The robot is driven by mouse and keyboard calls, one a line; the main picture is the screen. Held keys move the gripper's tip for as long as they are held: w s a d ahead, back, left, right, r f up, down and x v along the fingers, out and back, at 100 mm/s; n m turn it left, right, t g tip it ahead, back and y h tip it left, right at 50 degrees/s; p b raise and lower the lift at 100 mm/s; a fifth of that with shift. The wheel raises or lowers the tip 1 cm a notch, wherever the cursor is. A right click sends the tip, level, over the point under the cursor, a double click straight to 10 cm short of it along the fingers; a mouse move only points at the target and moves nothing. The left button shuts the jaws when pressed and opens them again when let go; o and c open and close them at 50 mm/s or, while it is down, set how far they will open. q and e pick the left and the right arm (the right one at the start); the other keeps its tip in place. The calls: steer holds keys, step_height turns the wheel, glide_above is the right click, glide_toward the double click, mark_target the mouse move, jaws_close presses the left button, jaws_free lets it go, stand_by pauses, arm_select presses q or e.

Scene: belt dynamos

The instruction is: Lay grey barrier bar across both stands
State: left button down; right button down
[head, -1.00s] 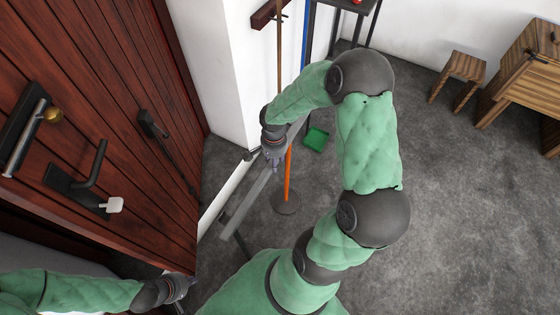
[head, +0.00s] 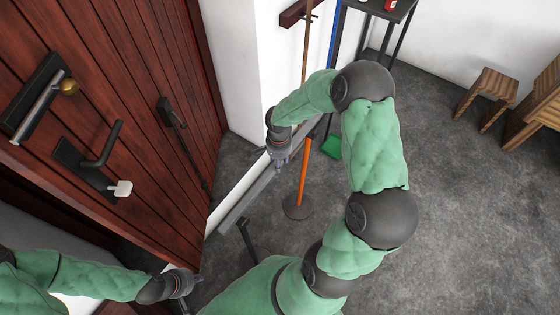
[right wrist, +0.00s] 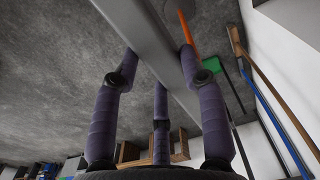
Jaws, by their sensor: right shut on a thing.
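My right gripper (head: 280,163) is shut on the grey barrier bar (head: 243,206), which slants over the floor close to the white wall. In the right wrist view the bar (right wrist: 165,50) runs between the fingers. An orange post on a round grey base (head: 298,207), apparently one stand, is upright just right of the bar. A dark post (head: 248,243) shows near the bar's near end; I cannot tell whether it is the other stand. Whether the bar touches either post is unclear. My left gripper (head: 191,281) is by the door's lower edge, its jaws too small to judge.
A dark red wooden door (head: 120,110) with black handles fills the left. A green dustpan (head: 332,147) and long-handled tools stand by the wall. A black table (head: 385,10) is at the back and a wooden stool (head: 488,95) at the right.

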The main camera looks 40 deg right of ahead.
steer(key=shift+f+b, duration=1.85)
steer(key=shift+f, duration=0.25)
steer(key=c, duration=0.6)
jaws_free()
step_height(320, 180, up, 12)
